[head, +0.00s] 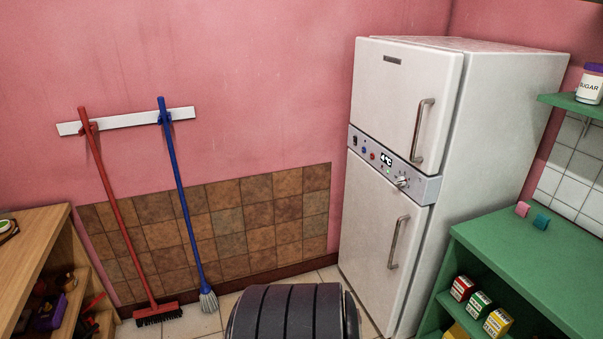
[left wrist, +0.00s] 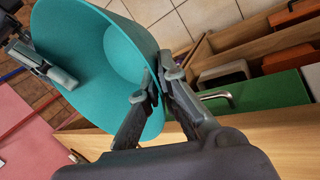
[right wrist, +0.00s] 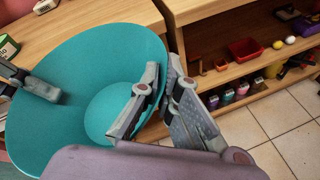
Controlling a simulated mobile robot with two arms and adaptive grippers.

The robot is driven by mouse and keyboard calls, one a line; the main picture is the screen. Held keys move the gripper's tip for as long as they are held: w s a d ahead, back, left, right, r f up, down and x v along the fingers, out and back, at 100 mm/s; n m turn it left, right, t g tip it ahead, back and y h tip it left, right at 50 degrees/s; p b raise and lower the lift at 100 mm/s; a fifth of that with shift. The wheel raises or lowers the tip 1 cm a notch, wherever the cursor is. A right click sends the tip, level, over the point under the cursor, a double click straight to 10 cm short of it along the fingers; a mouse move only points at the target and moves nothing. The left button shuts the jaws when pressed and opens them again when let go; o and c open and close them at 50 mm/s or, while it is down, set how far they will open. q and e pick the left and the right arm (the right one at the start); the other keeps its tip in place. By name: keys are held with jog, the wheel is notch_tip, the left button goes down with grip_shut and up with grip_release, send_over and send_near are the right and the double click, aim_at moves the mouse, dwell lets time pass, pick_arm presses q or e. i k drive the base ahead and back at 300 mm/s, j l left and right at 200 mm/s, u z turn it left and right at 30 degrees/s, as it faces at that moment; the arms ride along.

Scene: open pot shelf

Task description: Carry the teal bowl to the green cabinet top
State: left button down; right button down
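The teal bowl shows in the left wrist view (left wrist: 95,65) and in the right wrist view (right wrist: 65,80); it is not in the head view. My left gripper (left wrist: 158,82) has its fingers on either side of the bowl's rim, closed on it. My right gripper (right wrist: 165,78) pinches the rim at another place. Each wrist view also shows part of the other gripper at the bowl's far side. The bowl looks empty. The green cabinet top (head: 535,235) is at the lower right of the head view. Neither gripper shows in the head view.
Small pink and teal blocks (head: 532,215) lie near the cabinet top's back edge; its front is clear. Several small boxes (head: 480,304) stand on the shelf below. A white fridge (head: 400,180) stands beside it. A wooden shelf unit (head: 30,250) is at left.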

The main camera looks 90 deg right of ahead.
aim_at(544, 268)
jog(key=z, duration=3.8)
jog(key=i+l+z, duration=0.4)
jog(key=i+z, duration=0.15)
